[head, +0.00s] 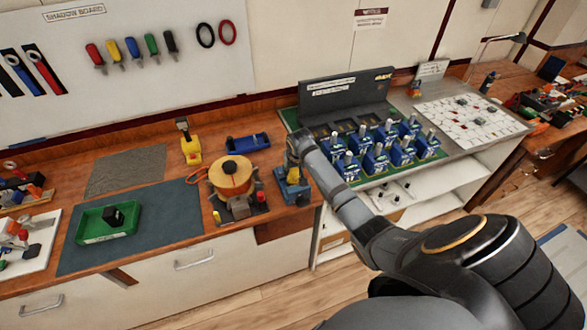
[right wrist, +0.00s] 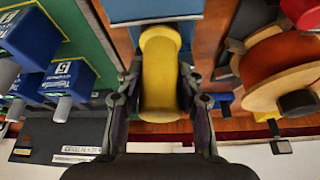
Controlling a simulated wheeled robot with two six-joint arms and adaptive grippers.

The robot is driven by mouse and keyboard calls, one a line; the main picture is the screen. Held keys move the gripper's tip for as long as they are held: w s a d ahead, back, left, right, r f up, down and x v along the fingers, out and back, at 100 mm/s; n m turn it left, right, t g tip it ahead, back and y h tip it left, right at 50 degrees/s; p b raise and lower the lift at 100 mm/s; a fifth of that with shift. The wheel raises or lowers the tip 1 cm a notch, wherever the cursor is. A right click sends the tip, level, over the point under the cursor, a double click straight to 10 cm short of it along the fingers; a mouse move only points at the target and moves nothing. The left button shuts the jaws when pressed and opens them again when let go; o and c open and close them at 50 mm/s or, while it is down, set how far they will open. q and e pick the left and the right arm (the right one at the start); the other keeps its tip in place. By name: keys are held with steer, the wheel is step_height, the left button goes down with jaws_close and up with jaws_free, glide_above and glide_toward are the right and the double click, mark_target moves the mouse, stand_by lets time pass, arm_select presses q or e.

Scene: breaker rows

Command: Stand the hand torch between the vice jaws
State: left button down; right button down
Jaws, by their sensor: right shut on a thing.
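My right gripper (head: 297,160) is at the bench, beside the left end of the breaker board. In the right wrist view my right gripper (right wrist: 160,95) is shut on a yellow cylinder, which I take for the hand torch (right wrist: 160,75); its yellow body lies between the two fingers. In the head view a bit of the yellow torch (head: 292,174) shows just below the gripper, over the blue vice (head: 290,192). A blue part lies right beyond the torch in the wrist view. Whether the torch touches the jaws is hidden. My left gripper is out of view.
A wooden spool (head: 232,175) stands close left of the vice. Rows of blue breakers (head: 375,158) stand close on the right. The grey mat (head: 165,215) has bare room.

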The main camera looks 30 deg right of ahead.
steer(key=shift+f, duration=0.1)
stand_by(0.3)
steer(key=shift+f, duration=0.55)
steer(key=c, duration=0.8)
jaws_free()
steer(key=v, duration=1.2)
